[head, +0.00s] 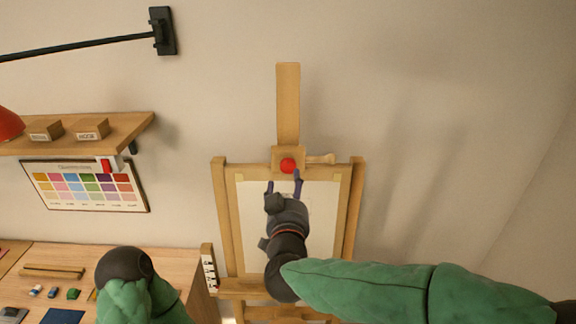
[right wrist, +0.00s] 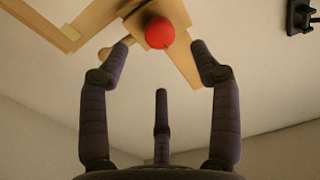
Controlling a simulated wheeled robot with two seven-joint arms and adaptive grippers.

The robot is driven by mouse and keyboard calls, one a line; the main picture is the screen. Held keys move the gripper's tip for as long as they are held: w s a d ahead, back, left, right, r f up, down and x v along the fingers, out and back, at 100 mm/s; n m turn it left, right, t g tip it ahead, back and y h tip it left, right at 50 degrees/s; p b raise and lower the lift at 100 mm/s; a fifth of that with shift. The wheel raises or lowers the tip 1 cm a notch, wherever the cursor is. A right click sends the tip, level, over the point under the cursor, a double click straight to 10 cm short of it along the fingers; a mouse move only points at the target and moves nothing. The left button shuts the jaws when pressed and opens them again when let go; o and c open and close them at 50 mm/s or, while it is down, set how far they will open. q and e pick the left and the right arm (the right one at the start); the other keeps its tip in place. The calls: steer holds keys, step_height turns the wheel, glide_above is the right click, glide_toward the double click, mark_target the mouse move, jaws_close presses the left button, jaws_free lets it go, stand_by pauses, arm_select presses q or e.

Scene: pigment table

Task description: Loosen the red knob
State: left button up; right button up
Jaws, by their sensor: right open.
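The red knob (head: 288,166) sits on a wooden block on the upright mast of the easel (head: 287,105). In the right wrist view the red knob (right wrist: 160,33) is beyond the fingertips, between them in the picture. My right gripper (head: 284,184) is open and empty just below the knob in the head view, in front of the easel's white sheet. In the right wrist view its fingers (right wrist: 160,62) are spread apart and appear clear of the knob. My left arm shows at the lower left of the head view, but its fingers are not visible.
A wooden peg (head: 321,159) sticks out right of the knob. A shelf (head: 110,134) with small boxes and a colour chart (head: 88,187) are on the wall at left. The work table (head: 190,275) holds small blocks. The wall right of the easel is clear.

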mark_target(288, 168)
steer(key=w+p, duration=0.1)
steer(key=w, duration=0.7)
steer(key=shift+w, duration=0.1)
steer(key=c, duration=1.1)
